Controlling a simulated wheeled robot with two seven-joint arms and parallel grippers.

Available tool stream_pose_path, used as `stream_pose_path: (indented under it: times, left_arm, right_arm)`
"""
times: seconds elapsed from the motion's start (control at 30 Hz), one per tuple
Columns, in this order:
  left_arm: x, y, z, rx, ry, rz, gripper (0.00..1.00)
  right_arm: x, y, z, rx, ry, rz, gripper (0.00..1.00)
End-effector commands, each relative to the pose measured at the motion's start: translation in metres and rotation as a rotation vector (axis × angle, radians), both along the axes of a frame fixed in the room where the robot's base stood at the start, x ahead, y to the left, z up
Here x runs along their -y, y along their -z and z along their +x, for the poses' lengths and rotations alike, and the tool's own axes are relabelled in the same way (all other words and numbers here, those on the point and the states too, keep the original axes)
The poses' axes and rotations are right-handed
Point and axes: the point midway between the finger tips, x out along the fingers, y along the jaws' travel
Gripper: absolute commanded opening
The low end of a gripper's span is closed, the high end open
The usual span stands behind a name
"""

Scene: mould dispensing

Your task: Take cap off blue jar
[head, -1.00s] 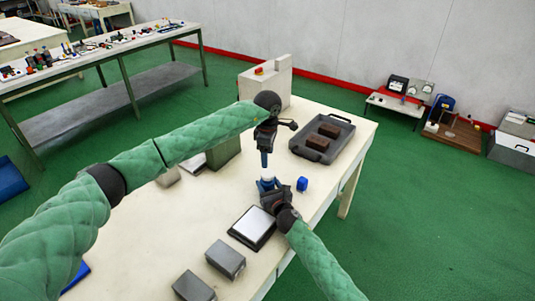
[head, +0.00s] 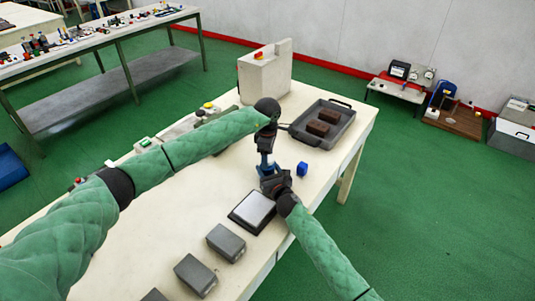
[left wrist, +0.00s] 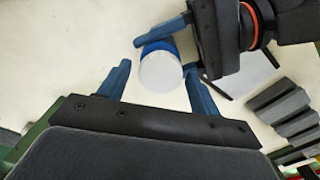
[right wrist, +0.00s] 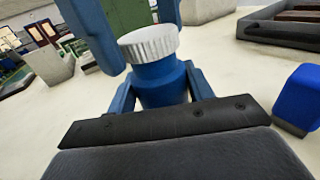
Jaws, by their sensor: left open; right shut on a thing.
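The blue jar (right wrist: 160,84) stands upright, its white ribbed cap (right wrist: 148,43) on top. My right gripper (right wrist: 162,90) is shut on the jar's body. My left gripper (head: 266,163) is open and points down from above at the cap. In the left wrist view, the cap (left wrist: 160,72) appears round from above, lying between and slightly beyond the left fingertips (left wrist: 158,72). In the right wrist view, one left finger hangs left of the cap and the other behind it. I cannot tell whether they touch it. The head view mostly hides the cap behind the left gripper.
A small blue block (head: 302,169) lies right of the jar. A grey tray (head: 352,147) with brown blocks is at the back right. A plate with a pale top (head: 253,209) and several grey blocks (head: 226,242) lie nearer. A pale box with a red-orange button (head: 265,76) stands behind.

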Motion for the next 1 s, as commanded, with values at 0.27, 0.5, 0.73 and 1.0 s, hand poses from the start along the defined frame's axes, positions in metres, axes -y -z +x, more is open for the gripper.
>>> stream_pose_path:
  times: [0.27, 0.5, 0.73, 1.0]
  left_arm:
    - [-0.0002, -0.0003, 0.0001, 0.0, 0.0, 0.0, 0.18]
    - [-0.0003, -0.0006, 0.0003, 0.001, -0.047, 0.0, 0.18]
    - [-0.0004, -0.0009, 0.0004, 0.001, -0.338, 0.0, 0.18]
    - [-0.0002, -0.0012, 0.0004, 0.001, -0.725, 0.0, 0.18]
  right_arm:
    - [-0.0002, -0.0005, 0.0, 0.001, 0.0, 0.0, 0.0]
    - [-0.0004, -0.0006, -0.0002, 0.001, -0.001, 0.0, 0.0]
    - [-0.0006, -0.0006, -0.0002, 0.001, -0.001, 0.0, 0.0]
    - [-0.0007, -0.0005, -0.0004, 0.001, -0.001, 0.0, 0.0]
